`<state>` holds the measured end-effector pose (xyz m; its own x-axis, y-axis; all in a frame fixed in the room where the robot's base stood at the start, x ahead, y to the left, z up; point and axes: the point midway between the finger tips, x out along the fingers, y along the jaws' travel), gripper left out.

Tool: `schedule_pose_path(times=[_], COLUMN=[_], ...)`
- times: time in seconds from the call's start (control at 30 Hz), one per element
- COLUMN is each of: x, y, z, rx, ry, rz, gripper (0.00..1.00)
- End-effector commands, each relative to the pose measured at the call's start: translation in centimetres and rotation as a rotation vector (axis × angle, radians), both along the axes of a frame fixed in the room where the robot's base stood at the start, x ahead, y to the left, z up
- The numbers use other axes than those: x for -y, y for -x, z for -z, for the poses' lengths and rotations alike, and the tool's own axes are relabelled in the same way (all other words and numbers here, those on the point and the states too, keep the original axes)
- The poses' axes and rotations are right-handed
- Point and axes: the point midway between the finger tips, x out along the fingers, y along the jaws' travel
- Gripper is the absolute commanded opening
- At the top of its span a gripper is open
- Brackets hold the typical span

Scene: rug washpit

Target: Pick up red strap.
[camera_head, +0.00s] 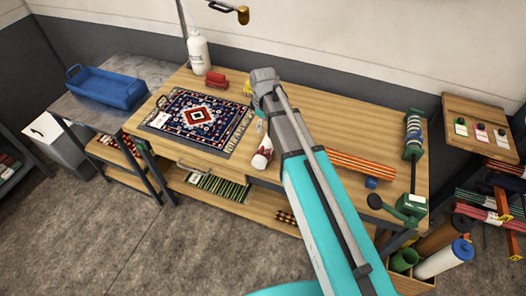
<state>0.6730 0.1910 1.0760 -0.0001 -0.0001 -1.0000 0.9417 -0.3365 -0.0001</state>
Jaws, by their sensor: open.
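A small red bundle (216,81), which looks like the red strap, lies on the wooden workbench (325,105) towards its back edge. It sits just right of a white bottle and behind a patterned rug. My gripper (259,108) is at the far end of my arm, over the bench and to the right of the red bundle, apart from it. The gripper is open, small in view and partly hidden by my own wrist. Nothing shows held in it.
The white bottle (198,52) stands left of the red bundle. A patterned rug (183,124) lies in front. A red-and-white bottle (262,155) is by my arm. A yellow item (248,88) lies close to my wrist. Orange-striped rods (347,164) lie right.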

Motion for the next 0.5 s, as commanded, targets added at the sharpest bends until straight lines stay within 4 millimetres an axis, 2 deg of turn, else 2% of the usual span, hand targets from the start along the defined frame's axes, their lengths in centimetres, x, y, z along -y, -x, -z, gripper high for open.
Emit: schedule_pose_path(times=[0.17, 0.5], x=[0.0, 0.1], y=[0.0, 0.0], z=[0.7, 3.2], rx=[0.0, 0.0], ry=[0.0, 0.0], rz=[0.001, 0.003], gripper=[0.74, 0.74])
